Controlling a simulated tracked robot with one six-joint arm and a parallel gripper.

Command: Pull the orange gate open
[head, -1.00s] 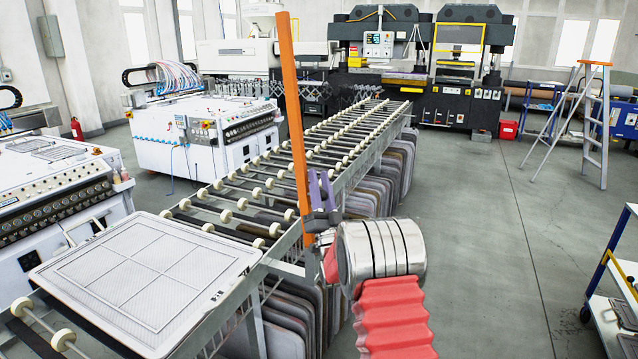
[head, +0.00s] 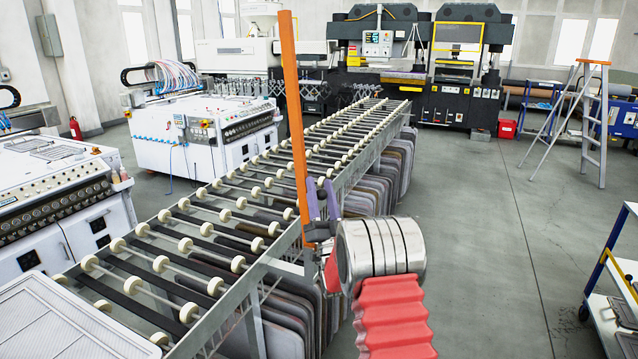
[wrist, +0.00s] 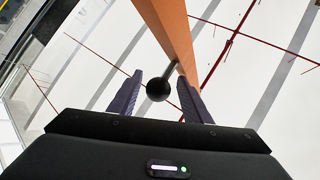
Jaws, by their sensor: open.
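The orange gate (head: 296,130) is a tall upright bar at the near side of the roller conveyor in the head view. It also shows at the top of the wrist view (wrist: 171,28). A black ball knob (wrist: 158,88) on a short stem sticks out from it towards my gripper. My gripper (head: 320,182) is open beside the bar. In the wrist view, its two purple-grey fingers (wrist: 160,76) stand one on each side of the knob, with gaps showing.
The roller conveyor (head: 165,262) runs from front left to the back, with a pale mould tray (head: 45,318) at its near end. Flat panels (head: 290,320) stand beneath it. A trolley (head: 612,300) and a stepladder (head: 592,115) stand right; the floor between is clear.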

